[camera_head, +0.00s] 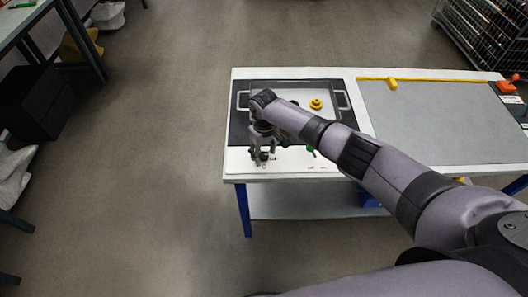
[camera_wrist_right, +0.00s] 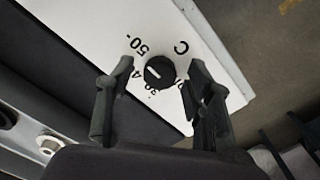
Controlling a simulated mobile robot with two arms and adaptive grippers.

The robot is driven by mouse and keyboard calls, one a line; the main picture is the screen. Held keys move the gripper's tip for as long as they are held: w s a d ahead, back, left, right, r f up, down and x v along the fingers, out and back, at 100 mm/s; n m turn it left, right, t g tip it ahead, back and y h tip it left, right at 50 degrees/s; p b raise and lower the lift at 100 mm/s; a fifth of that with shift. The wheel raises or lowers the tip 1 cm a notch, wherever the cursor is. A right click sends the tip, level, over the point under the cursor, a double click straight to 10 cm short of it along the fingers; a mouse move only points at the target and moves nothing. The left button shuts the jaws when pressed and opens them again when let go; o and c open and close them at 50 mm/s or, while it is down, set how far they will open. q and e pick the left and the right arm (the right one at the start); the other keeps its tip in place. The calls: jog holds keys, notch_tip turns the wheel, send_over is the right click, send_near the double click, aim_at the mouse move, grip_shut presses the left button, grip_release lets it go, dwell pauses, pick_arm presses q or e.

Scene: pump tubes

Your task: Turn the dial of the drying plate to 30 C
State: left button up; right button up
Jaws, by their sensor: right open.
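The drying plate (camera_head: 237,128) lies on the left end of the table, dark with a white front strip. Its black round dial (camera_wrist_right: 160,72) shows in the right wrist view on the white strip, ringed by printed marks including 50 and C. A short white pointer line on the dial points toward the left of that picture; marks near it are partly hidden. My right gripper (camera_head: 263,157) is over the strip's left part, its open fingers on either side of the dial (camera_wrist_right: 158,82) in the wrist view. Contact cannot be told. My left gripper is out of view.
A metal tray with handles (camera_head: 341,100) and a yellow knobbed part (camera_head: 316,103) sit on the plate behind my gripper. A green item (camera_head: 310,149) is partly hidden by my right arm. A grey mat (camera_head: 430,120) covers the table's right part.

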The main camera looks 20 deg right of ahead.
jog(key=shift+c, duration=0.3)
grip_shut()
